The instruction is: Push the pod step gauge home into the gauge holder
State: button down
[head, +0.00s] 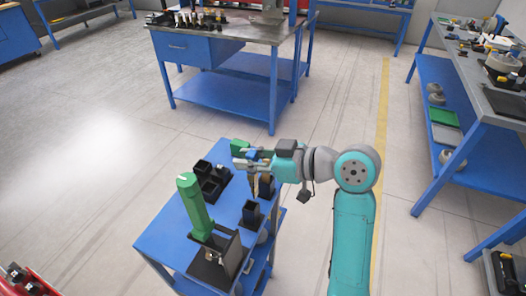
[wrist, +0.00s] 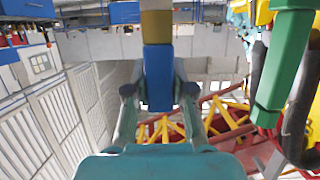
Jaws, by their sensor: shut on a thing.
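My gripper (head: 250,160) is above the far right part of the blue cart top, its arm reaching in from the right. It is shut on a gauge with a blue grip (wrist: 158,78) and a tan section (wrist: 156,24); I take this to be the pod step gauge. The wrist view shows the blue part between both fingers (wrist: 160,95). In the head view a tan part (head: 256,186) hangs below the gripper. A black upright holder (head: 251,215) stands below it, perhaps the gauge holder. I cannot tell whether the gauge touches it.
A tall green-handled piece (head: 195,205) stands in a black open box (head: 215,262) at the cart's near end. Black bins (head: 208,182) stand left of my gripper. A green part (head: 240,146) shows just beyond it. A blue workbench (head: 225,90) stands behind, across open floor.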

aim_at(256, 193)
jog(key=shift+s+a+f, duration=0.15)
jog(key=shift+a+f, duration=0.45)
jog(key=shift+f, duration=0.3)
jog(key=shift+d+f, duration=0.15)
jog(key=shift+d, duration=0.05)
jog(key=shift+f, duration=4.65)
dwell(1.3)
jog(key=shift+c, duration=0.6)
grip_release()
